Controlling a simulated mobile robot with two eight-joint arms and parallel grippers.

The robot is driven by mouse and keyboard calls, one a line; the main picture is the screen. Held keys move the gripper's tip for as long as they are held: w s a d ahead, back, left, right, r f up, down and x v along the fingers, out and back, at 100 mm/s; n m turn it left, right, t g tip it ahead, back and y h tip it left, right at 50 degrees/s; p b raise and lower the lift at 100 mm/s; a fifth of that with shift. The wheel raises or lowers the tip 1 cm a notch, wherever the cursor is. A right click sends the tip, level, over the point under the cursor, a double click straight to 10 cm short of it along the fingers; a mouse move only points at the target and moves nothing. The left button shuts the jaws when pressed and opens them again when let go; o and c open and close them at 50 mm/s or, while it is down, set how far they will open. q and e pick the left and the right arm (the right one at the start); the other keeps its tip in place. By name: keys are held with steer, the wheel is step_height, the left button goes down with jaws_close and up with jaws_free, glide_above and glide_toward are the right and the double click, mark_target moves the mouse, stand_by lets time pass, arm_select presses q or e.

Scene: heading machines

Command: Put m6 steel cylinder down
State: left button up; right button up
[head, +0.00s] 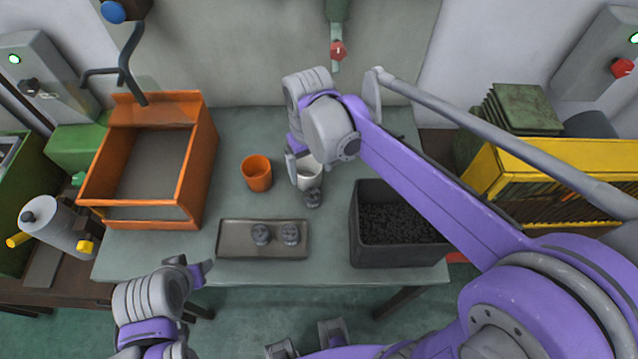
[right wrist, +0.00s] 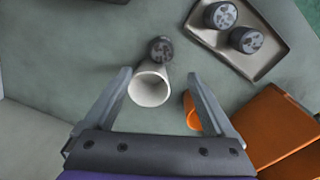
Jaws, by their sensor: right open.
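A dark round piece with a mottled top (head: 312,198) stands on the table just in front of a white cup (head: 310,178); I cannot tell whether it is the m6 steel cylinder. It also shows beside the cup in the right wrist view (right wrist: 160,49). Two similar dark pieces, left (head: 261,234) and right (head: 290,234), stand on a grey-brown tray (head: 233,247). My right gripper (right wrist: 159,76) is open above the white cup, its fingers spread to either side and nothing held. My left gripper (head: 188,268) is low at the left, near the table's front edge; its jaws are unclear.
An orange cup (head: 257,175) stands left of the white cup. An orange open bin (head: 187,180) fills the table's left end. A black crate of dark pieces (head: 365,255) stands at the right. Table between orange bin and tray is clear.

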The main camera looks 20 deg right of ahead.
glide_above(313, 194)
steer(key=f, duration=0.4)
steer(key=shift+w+a+f, duration=0.1)
steer(key=shift+a+f, duration=0.1)
steer(key=shift+f, duration=0.15)
steer(key=shift+d+f, duration=0.2)
steer(key=shift+f, duration=2.75)
jaws_close()
